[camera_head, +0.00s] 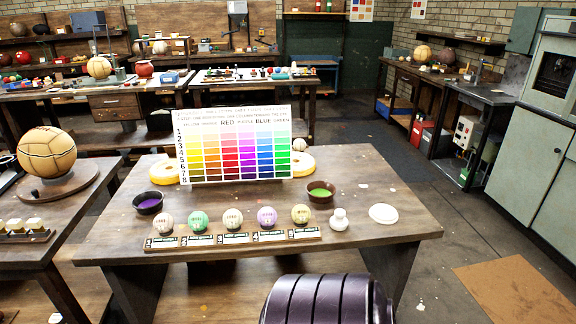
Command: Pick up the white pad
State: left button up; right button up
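The white pad (384,213) is a flat, round white disc. It lies on the right part of the wooden table (390,237), apart from the things around it. A small white knobbed object (339,219) stands just to its left. Neither of my grippers shows in the head view.
A colour chart (234,145) stands at the table's back between two yellow rings. A dark bowl with green (320,191) and one with purple (149,202) stand on the table. Several balls (232,219) sit in a labelled row in front. The table's right end is mostly clear.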

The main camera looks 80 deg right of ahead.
aim_at(338, 222)
jog(key=z, duration=2.05)
